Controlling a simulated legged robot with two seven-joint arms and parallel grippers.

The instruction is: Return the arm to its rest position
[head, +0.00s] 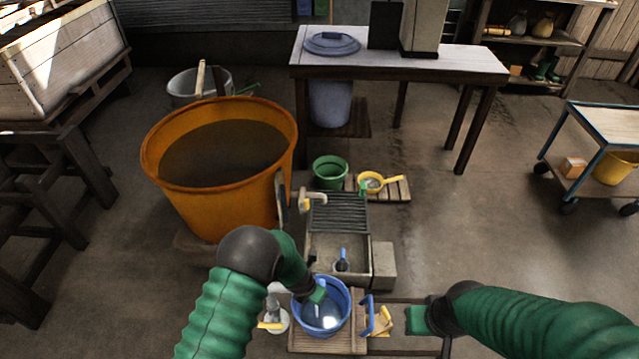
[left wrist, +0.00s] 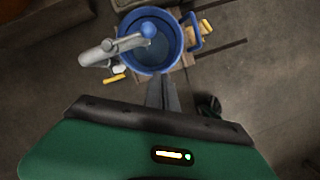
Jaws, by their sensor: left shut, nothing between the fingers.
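My left arm comes in from the lower left in the head view. Its gripper (head: 314,290) is by the blue bucket (head: 322,318), over its upper left rim; the fingers are hard to make out there. In the left wrist view the closed fingers (left wrist: 163,92) point toward the near rim of the bucket (left wrist: 152,62), with nothing between them. The bucket stands upright with liquid in it. My right arm comes in from the right, with its green end (head: 418,320) right of the bucket; its fingers cannot be made out.
A grey tap with a blue knob (left wrist: 122,44) overlaps the bucket in the left wrist view. A large orange tub (head: 215,215) stands left of a stone sink (head: 325,258). A green bucket (head: 330,172) and a yellow pan (head: 372,183) are behind.

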